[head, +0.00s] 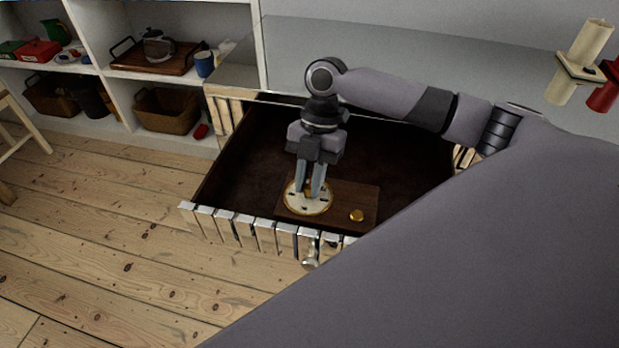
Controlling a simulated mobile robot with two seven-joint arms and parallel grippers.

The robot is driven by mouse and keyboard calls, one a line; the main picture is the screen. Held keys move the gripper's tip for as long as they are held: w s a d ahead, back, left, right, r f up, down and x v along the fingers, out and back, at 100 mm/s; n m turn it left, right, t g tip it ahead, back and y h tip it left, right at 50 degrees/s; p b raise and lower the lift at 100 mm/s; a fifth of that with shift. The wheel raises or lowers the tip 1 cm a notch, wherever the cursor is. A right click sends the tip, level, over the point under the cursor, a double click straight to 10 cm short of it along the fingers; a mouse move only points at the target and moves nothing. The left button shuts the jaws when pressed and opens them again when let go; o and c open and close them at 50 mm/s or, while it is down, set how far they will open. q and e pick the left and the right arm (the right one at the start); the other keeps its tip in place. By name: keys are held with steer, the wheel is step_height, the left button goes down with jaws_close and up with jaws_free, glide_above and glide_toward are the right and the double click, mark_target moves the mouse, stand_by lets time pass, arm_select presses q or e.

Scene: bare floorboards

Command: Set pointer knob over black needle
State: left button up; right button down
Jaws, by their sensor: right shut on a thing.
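A round dial (296,203) with a pale face and a gold rim sits on a brown wooden board (370,191) inside an open drawer. My right gripper (311,193) points down over the dial with its fingers at the middle of the face. It is shut on a small knob there, which the fingers mostly hide. The black needle is too small or too covered to make out; only dark marks show on the face. A small gold knob (356,215) stands on the board right of the dial. My left gripper is not in view.
The drawer (240,160) has a dark floor, with a striped light and dark front edge (240,229) close to the dial. A glass-like top (400,60) lies behind. White shelves (95,40) with baskets and a tray stand at left. Candles (580,60) are at upper right.

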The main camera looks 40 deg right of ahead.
steer(key=m+p, duration=0.1)
steer(key=p, duration=0.2)
steer(key=m+t+p, duration=0.1)
steer(key=m+p, duration=0.1)
steer(key=p, duration=0.1)
steer(key=shift+s+r+m+y+p, duration=0.2)
steer(key=shift+r+m+y+p, duration=0.1)
steer(key=shift+r+p, duration=0.1)
steer(key=m+t+p, duration=0.1)
steer(key=m+p, duration=0.2)
steer(key=p, duration=0.1)
steer(key=shift+f+m+t+p, duration=0.15)
steer(key=shift+m+t+p, duration=0.25)
steer(key=shift+m+p, duration=0.35)
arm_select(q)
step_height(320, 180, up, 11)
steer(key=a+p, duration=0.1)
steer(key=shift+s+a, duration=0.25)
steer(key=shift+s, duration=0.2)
arm_select(e)
steer(key=shift+f+m+t, duration=0.15)
steer(key=shift+m+t, duration=0.15)
steer(key=shift+m, duration=0.15)
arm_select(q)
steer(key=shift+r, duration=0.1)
arm_select(e)
steer(key=c, duration=1)
jaws_free()
